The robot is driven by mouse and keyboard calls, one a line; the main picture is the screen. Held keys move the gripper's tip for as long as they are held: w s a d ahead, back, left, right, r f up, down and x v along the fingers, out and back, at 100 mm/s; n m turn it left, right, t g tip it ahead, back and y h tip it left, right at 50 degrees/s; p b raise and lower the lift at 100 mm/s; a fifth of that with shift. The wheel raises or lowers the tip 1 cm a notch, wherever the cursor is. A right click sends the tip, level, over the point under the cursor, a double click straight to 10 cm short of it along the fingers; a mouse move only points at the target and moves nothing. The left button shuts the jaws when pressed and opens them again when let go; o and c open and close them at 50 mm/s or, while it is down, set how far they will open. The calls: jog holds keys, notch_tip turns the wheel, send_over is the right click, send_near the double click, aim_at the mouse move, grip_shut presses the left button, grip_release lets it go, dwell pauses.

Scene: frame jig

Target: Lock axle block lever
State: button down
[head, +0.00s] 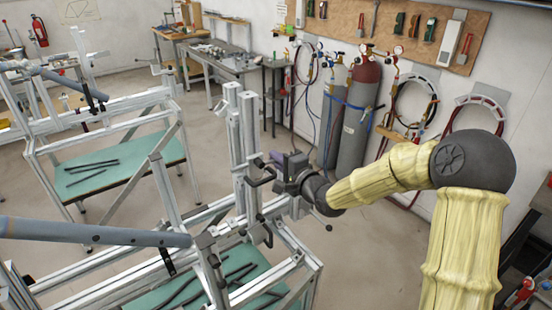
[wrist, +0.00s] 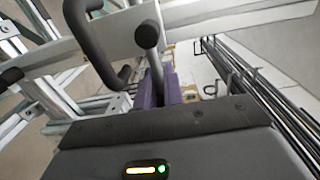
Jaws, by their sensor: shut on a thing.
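My gripper (wrist: 162,92) shows its purple fingers in the middle of the wrist view, shut on a dark lever (wrist: 148,40) with a rounded end. The fingers partly hide the lever's lower part. In the head view my gripper (head: 278,160) is at the upright aluminium posts of the near frame jig (head: 249,150), to their right. A black bent handle (wrist: 94,42) stands just left of the lever, apart from it. The axle block itself is hard to make out, and I cannot tell whether the lever is locked.
A grey tube (head: 95,232) lies across the near jig at left. A second jig with a green shelf (head: 120,165) stands behind. Gas cylinders (head: 355,115) and coiled hoses line the back wall. Floor between jig and cylinders is clear.

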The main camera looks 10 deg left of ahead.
jog(key=shift+w+d+f, duration=0.15)
jog(key=shift+d+f, duration=0.25)
jog(key=shift+f, duration=0.15)
jog(key=c, duration=1.6)
grip_release()
jog(key=b+v, duration=0.1)
jog(key=v, duration=0.4)
jog(key=b+v, duration=0.1)
jog(key=v, duration=1.1)
jog(key=shift+s+a+r+b, duration=0.25)
jog(key=shift+s+r+b, duration=0.1)
jog(key=shift+b, duration=0.05)
